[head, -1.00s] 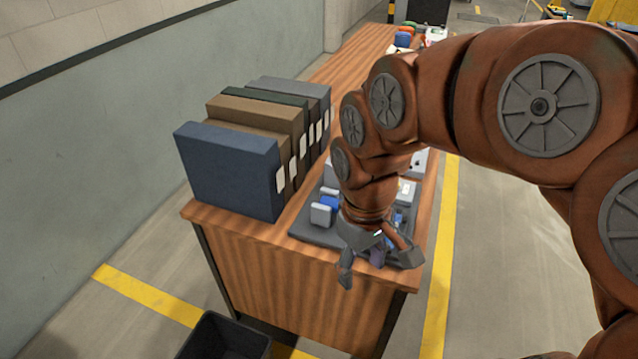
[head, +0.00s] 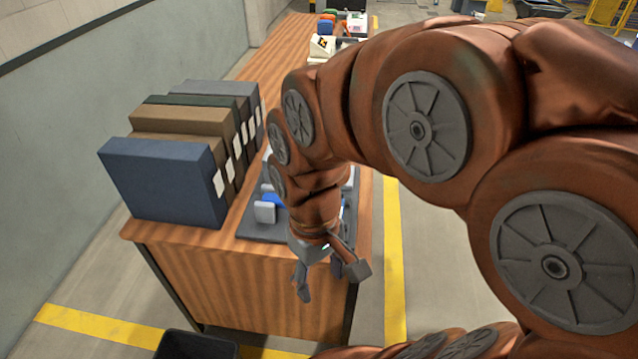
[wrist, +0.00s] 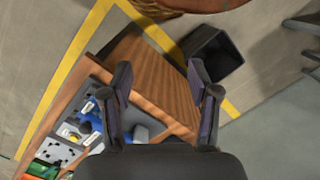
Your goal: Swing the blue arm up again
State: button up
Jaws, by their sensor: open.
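My gripper (head: 330,280) is open and empty, with its fingers pointing down near the front edge of the desk in the head view. In the wrist view, my gripper's spread fingers (wrist: 162,80) have only the wooden desk end between them. A blue part (head: 271,200), which may be the blue arm, shows on the dark base plate (head: 248,228) beside a light grey block (head: 265,212). My arm hides much of the plate. In the wrist view, the blue part (wrist: 93,121) lies left of the fingers, apart from them. Its tilt cannot be told.
A row of upright binders (head: 165,180) stands on the left of the wooden desk (head: 185,285). A black bin (head: 195,345) stands on the floor at the desk's front. Small coloured items (head: 327,24) sit at the desk's far end. The floor to the right is open.

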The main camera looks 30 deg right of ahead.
jog(key=w+d+n+p, duration=0.1)
jog(key=w+d, duration=0.2)
jog(key=w, duration=0.4)
jog(key=w+d+n+p, duration=0.1)
jog(key=w+d+n, duration=0.1)
jog(key=w+d, duration=0.35)
jog(key=w+d+f, duration=0.1)
jog(key=w+d, duration=0.2)
jog(key=w, duration=0.1)
jog(key=w+d+f+n+t+p, duration=0.1)
jog(key=w+d+f, duration=0.1)
jog(key=w+d, duration=0.2)
jog(key=w+d+f+n+p, duration=0.1)
jog(key=w+d+f, duration=0.1)
jog(key=w, duration=0.3)
jog(key=shift+d+t, duration=0.3)
jog(key=shift+d, duration=0.5)
jog(key=shift+w+d+f, duration=0.1)
jog(key=shift+d+f, duration=0.2)
jog(key=shift+f, duration=0.05)
jog(key=shift+f+p, duration=1.3)
jog(key=shift+f, duration=2.4)
grip_shut()
